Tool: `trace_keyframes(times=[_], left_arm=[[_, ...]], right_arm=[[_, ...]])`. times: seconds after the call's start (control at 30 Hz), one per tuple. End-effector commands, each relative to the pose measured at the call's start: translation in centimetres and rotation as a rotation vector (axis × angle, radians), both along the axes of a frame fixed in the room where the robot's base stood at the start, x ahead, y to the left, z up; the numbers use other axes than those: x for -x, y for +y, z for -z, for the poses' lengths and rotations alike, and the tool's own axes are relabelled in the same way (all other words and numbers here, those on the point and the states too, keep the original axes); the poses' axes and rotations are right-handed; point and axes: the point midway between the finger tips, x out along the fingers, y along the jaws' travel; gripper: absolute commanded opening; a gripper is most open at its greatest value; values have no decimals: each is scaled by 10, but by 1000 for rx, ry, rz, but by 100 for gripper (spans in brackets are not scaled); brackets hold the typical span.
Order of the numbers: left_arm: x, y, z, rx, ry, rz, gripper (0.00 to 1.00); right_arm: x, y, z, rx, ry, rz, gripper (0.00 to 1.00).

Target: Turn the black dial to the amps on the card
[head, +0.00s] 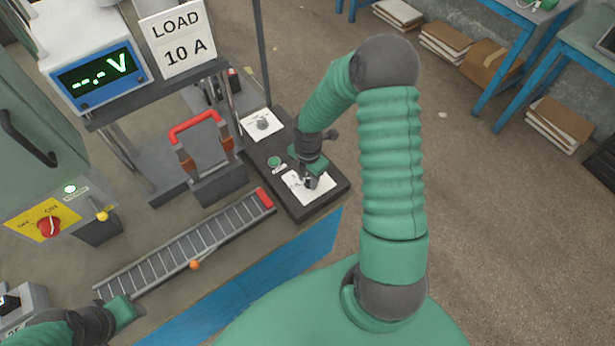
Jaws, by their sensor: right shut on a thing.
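The card (177,40) at the top reads "LOAD 10 A". My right gripper (311,184) points down over a white dial plate (296,186) at the near end of a dark control box (335,188). It is shut on the black dial, which the fingers mostly hide; I cannot read its setting. A second, grey knob (262,122) on a white plate sits at the far end of the box. My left gripper (125,311) is at the lower left, away from the box; its fingers are not clear.
A meter (95,78) shows "--.- V". A red-handled switch (197,127) stands left of the box. A ladder-like rack (185,245) with an orange ball-like knob (194,265) lies in front. A yellow panel (45,220) with a red rotary switch is at left. Open floor lies right.

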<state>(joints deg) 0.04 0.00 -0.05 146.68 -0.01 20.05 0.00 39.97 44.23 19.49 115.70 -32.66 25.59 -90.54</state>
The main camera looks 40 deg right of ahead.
Motion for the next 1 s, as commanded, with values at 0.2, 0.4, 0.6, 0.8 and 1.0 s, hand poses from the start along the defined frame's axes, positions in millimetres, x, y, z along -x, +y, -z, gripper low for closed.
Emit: trace_keyframes(times=[0.2,0.4,0.6,0.8,1.0], left_arm=[[0,-1,0,1,0,2,36],[0,-1,0,1,0,2,36],[0,-1,0,0,0,1,36],[0,0,-2,0,0,1,36],[0,0,-9,0,0,1,36]], right_arm=[[-2,-4,1,0,-6,2,0],[-2,-3,0,6,-6,3,0],[-2,-3,0,5,-5,3,0],[-2,-2,-1,4,-7,28,0],[-2,-1,-3,3,-7,115,0]])
